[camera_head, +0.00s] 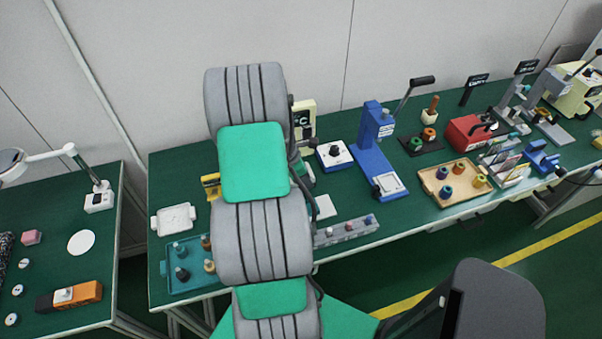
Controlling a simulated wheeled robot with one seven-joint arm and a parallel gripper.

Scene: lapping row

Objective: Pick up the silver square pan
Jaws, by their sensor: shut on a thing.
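A pale, squarish, shallow pan with small side tabs (173,219) lies on the green table, left of my arm. It looks whitish-silver and is the closest match to the silver square pan. A flat light-grey square piece (325,207) lies just right of my arm, partly hidden by it; I cannot tell whether it is a pan. My arm's grey and green links fill the middle of the view. My gripper is hidden behind them, so what it holds does not show.
A teal tray (172,287) with several knobbed pieces is at the table's front left. A blue press (370,150), a tan tray (435,190) and a red box (465,137) stand to the right. A gap separates the left table (60,200).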

